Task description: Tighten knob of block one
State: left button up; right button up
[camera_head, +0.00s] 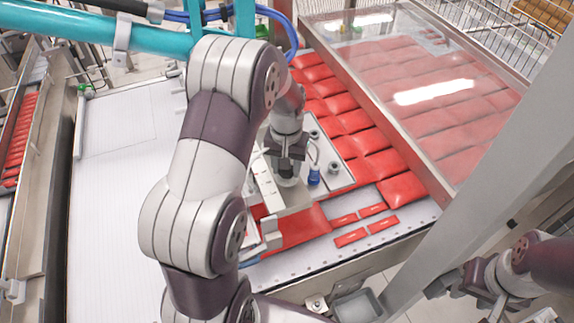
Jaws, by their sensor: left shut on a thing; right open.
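My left gripper (287,178) reaches down over a pale metal block (292,199) in the middle of the view. It is shut on a knob on that block; the gripper hides most of the knob. A blue fitting (314,176) stands just right of the gripper. Further small grey knobs show on the plate to the right, one of them here (334,168). My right gripper (436,291) is at the lower right, open and empty, well away from the block.
Red packets (345,122) lie in rows beside and under the plate. A clear cover (420,85) in a metal frame stands to the right. A white ribbed conveyor (115,210) is at the left. A blue-green pipe (90,27) and blue hoses (285,22) run above. A grey post (470,175) stands near my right gripper.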

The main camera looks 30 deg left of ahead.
pick_arm(q)
jog(key=m, duration=0.5)
jog(key=shift+w+a+r+m, duration=0.1)
jog(key=shift+m, duration=0.2)
jog(key=m+b, duration=0.1)
jog(key=m, duration=0.4)
jog(key=shift+w+a, duration=0.1)
jog(key=shift+r+m, duration=0.1)
jog(key=shift+m, duration=0.2)
jog(key=o, duration=1)
jog(key=shift+o, duration=0.3)
